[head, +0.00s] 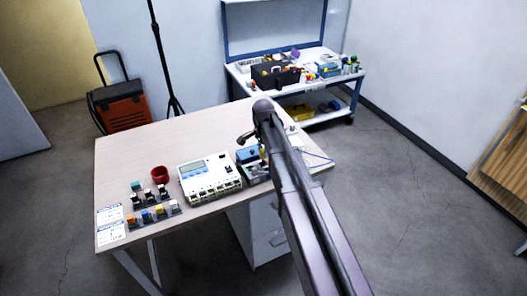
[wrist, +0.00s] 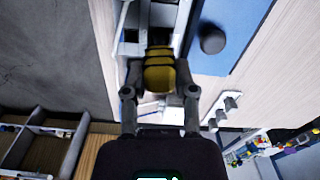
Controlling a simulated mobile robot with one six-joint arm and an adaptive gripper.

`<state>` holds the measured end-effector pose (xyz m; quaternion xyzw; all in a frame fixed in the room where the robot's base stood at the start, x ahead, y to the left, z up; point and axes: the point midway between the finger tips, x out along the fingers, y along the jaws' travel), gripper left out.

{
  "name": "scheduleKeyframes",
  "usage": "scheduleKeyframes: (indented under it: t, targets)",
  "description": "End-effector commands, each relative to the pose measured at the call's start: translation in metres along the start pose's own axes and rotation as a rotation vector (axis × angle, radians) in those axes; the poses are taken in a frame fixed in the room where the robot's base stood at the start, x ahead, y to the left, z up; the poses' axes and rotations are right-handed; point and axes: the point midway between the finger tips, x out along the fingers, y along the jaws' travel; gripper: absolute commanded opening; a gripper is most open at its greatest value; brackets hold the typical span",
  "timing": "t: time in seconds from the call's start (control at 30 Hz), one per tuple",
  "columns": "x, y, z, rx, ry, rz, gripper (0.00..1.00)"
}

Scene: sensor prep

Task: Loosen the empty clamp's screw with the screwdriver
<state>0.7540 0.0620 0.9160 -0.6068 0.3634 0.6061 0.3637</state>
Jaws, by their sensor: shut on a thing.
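My gripper (wrist: 161,92) is shut on the yellow-and-black handle of the screwdriver (wrist: 160,72). In the head view a bit of yellow (head: 262,152) shows beside my gripper (head: 255,143), near the table's right end. The screwdriver's tip is hidden behind its handle. Ahead of the handle in the wrist view is a pale part with dark openings (wrist: 131,36); I cannot tell whether it is the empty clamp. A white device (head: 207,178) with a blue display and a row of small terminals along its front lies mid-table. No clamp screw can be made out.
A blue-topped box (head: 246,155) stands right of the white device. The table's (head: 150,142) back left is clear. A loaded cart (head: 345,77) stands behind.

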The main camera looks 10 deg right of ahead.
Motion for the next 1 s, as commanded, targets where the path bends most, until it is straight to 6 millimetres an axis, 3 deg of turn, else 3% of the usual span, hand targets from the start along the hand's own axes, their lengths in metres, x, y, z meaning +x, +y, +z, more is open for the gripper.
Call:
scheduleKeyframes:
  t: [1.0]
  targets:
    - [0.0009, 0.0011, 0.0003, -0.788, -0.002, 0.002, 0.00]
